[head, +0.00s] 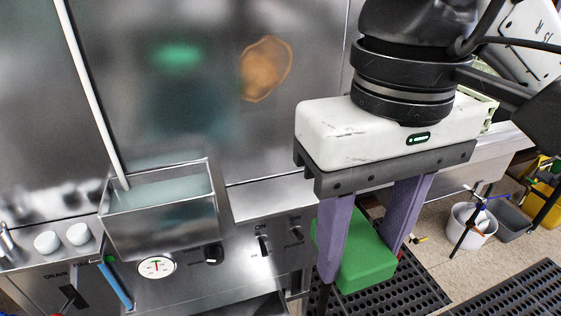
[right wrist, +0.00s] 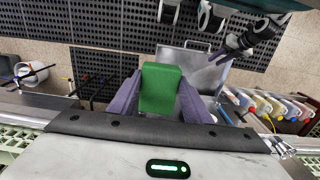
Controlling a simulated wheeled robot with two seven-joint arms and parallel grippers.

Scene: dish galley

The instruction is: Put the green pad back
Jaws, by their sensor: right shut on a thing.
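The green pad (head: 366,266) is a block held between the purple fingers of my right gripper (head: 362,250), which is shut on it. In the right wrist view the pad (right wrist: 160,88) sits squarely between both fingertips. In the head view it hangs off the right of the metal control panel, above black floor matting. My left gripper (right wrist: 230,50) seems to show small at the upper right of the right wrist view, with purple fingers; its opening is unclear. It is not in the head view.
An open metal bin (head: 160,228) with pale contents and a white rod stands left on the steel counter. A gauge (head: 157,266), knob and switches line the panel front. A white bucket (head: 472,225) stands on the floor at right. Several coloured-topped bottles (right wrist: 262,104) show at right.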

